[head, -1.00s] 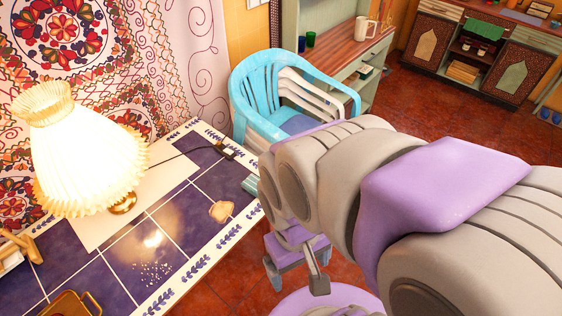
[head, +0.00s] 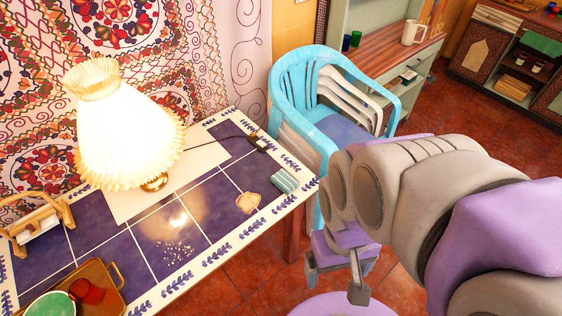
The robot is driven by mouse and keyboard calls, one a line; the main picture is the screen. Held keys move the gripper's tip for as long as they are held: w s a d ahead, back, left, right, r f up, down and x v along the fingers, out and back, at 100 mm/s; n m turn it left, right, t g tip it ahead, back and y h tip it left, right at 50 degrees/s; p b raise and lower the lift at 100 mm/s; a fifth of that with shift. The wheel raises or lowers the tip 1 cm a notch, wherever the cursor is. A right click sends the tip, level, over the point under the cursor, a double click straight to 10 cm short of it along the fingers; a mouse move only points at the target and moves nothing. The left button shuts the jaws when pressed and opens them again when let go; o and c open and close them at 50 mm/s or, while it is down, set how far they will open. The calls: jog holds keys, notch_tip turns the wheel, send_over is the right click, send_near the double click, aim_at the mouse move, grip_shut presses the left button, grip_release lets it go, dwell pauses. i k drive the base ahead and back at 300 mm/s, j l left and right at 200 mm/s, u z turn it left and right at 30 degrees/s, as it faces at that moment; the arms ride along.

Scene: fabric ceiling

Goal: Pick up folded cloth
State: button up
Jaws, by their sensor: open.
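A small light teal folded cloth (head: 284,181) lies on the right edge strip of the tiled table (head: 205,262), beside a slice of bread. My gripper (head: 335,278) hangs past the table's right edge, to the right of the cloth and lower in the picture. Its fingers point down and are apart, with nothing seen between them. The gripper is clear of the cloth. My arm comes in from the right and covers part of the floor and chair.
A lit lamp (head: 128,125) stands on the table, left of the cloth. The bread (head: 247,202) and a black cable plug (head: 258,142) are near the cloth. A tray (head: 112,302) is at front left. Blue and white stacked chairs (head: 300,75) stand behind the table corner.

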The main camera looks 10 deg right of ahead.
aim_at(283, 181)
jog(key=u, duration=0.9)
jog(key=z, duration=0.9)
jog(key=i+l+u, duration=0.1)
jog(key=l+u, duration=0.3)
jog(key=l, duration=0.25)
